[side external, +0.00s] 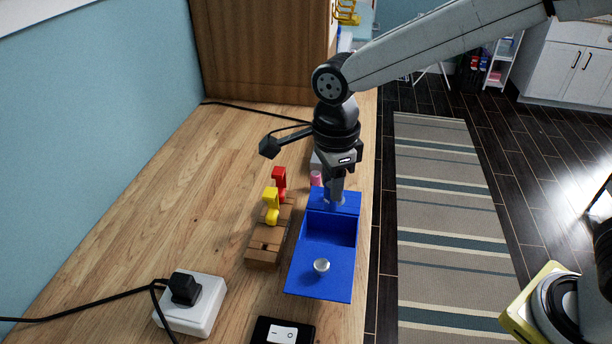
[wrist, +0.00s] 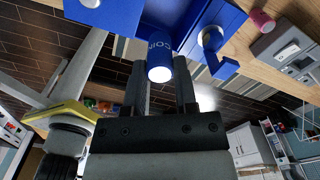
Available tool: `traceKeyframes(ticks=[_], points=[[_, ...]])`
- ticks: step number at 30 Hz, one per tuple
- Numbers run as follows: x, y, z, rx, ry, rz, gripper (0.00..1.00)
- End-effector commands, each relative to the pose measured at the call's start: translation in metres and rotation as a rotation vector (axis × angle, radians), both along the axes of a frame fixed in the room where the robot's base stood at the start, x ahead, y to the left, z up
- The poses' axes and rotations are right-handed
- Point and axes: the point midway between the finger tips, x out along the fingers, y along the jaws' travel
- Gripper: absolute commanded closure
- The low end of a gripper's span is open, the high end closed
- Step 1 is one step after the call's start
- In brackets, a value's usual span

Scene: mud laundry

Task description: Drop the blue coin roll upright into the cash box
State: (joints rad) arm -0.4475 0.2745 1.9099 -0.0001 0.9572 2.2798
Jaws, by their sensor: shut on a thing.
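The blue cash box (side external: 343,256) stands near the right edge of the wooden counter. Its compartment is open at the top, and a silver knob (side external: 321,266) sits on its near blue panel. My gripper (side external: 336,198) points down over the far end of the box. In the wrist view, the blue coin roll (wrist: 159,52), with pale lettering and a white end, is between the two fingers of my gripper (wrist: 159,85), which is shut on it. Blue parts of the cash box (wrist: 198,14) show behind the roll. In the side view the roll is hidden or cannot be told apart.
A wooden block (side external: 266,247) with a yellow hook (side external: 271,206) and a red hook (side external: 279,183) stands left of the box. A pink cylinder (side external: 316,178) is behind it. A white socket (side external: 193,306) with a black cable and a black switch (side external: 283,332) lie at the front.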

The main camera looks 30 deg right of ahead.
Motion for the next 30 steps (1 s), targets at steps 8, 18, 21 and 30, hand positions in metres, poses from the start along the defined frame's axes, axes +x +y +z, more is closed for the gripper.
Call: traceKeyframes(ticks=[8,18,21,30], points=[[0.0,0.0,-0.009,0.0,0.0,0.0,1.0],[0.0,0.0,-0.03,-0.001,0.001,0.0,1.0],[0.0,0.0,-0.035,-0.001,0.001,0.0,1.0],[0.0,0.0,-0.044,0.001,-0.001,0.0,1.0]])
